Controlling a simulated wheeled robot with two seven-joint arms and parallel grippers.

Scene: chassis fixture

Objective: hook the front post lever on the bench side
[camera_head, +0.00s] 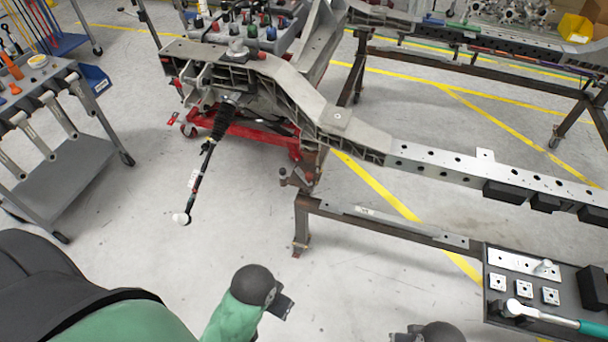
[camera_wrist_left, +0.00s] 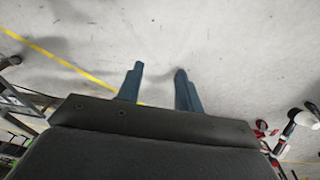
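The nearest front post (camera_head: 302,222) is a brown steel upright under the near end of the bench rail. A small dark, lever-like piece (camera_head: 293,179) stands at its top, below the chassis frame; its exact shape is too small to tell. My left gripper (camera_head: 283,305) is low in the head view, in front of the post and apart from it. In the left wrist view its two blue fingers (camera_wrist_left: 160,88) are spread with only floor between them. My right arm's dark end (camera_head: 432,334) shows at the bottom edge; its fingers are not visible.
The grey chassis frame (camera_head: 300,95) runs above the post. A tie rod with a white end (camera_head: 181,218) hangs to the left. A cart (camera_head: 75,150) stands left. The floor around my left gripper is clear.

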